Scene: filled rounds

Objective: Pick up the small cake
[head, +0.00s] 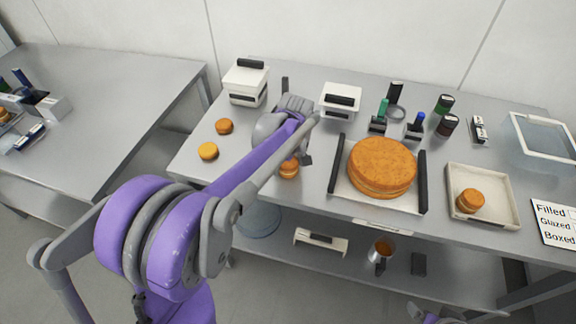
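Several small round orange-brown cakes are in the head view. One small layered cake (289,170) is at the table's front, right below my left gripper (298,159). The gripper is mostly hidden behind my purple forearm; a dark finger shows beside the cake's upper right. I cannot tell whether it touches or grips the cake. Another small layered cake (470,201) sits in a shallow pale tray (500,216) at the right. Two flat rounds, an orange-brown one (224,126) and a yellower one (208,151), lie at the left.
A large round cake (382,166) sits on a dark-handled tray (345,193). White boxes (245,84) (340,100), jars (448,124) and a clear-lidded container (545,138) stand behind. A sign (555,222) is at the right edge. A lower shelf (345,258) holds a cup (383,247).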

